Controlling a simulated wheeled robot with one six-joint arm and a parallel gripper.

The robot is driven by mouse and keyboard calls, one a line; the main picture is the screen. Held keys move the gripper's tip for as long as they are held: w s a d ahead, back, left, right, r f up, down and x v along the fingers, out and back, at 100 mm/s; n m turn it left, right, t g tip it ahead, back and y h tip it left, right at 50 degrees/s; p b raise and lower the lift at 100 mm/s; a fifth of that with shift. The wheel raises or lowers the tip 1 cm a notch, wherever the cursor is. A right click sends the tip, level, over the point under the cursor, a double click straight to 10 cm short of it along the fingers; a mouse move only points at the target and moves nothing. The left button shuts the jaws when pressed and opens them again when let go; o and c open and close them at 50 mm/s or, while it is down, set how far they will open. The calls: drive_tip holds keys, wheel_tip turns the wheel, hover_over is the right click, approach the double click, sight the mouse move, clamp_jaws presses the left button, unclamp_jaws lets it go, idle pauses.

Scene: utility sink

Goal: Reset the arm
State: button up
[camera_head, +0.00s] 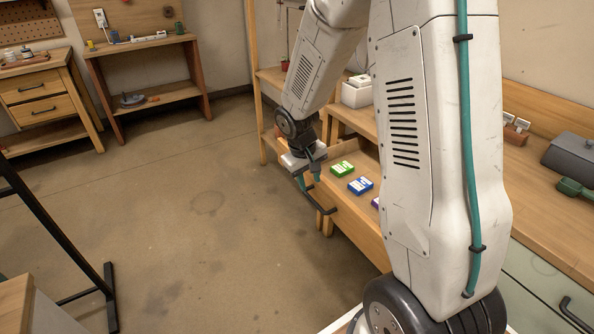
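My arm rises in the foreground and bends over to the left, then down to my gripper (308,178). Whether a finger touches the handle I cannot tell. Part of the drawer and bench is hidden behind my arm.
The drawer holds a green box (342,169), a blue box (360,186) and a partly hidden purple one (375,202). A workbench (535,206) with a grey case (571,158) runs along the right. A black metal frame (88,290) stands left. The middle floor is clear.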

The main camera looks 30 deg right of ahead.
drive_tip(key=s+a+r, duration=0.4)
drive_tip(key=s+r, duration=0.3)
drive_tip(key=s, duration=0.1)
drive_tip(key=s+a+r+t+y, duration=0.1)
drive_tip(key=s+a+r, duration=0.3)
drive_tip(key=s+r, duration=0.4)
drive_tip(key=s+a+r+y, duration=0.1)
drive_tip(key=s+a+r, duration=0.3)
drive_tip(key=s+r, duration=0.3)
drive_tip(key=shift+s+r, duration=0.2)
drive_tip(key=shift+s, duration=1)
drive_tip(key=shift+d, duration=0.1)
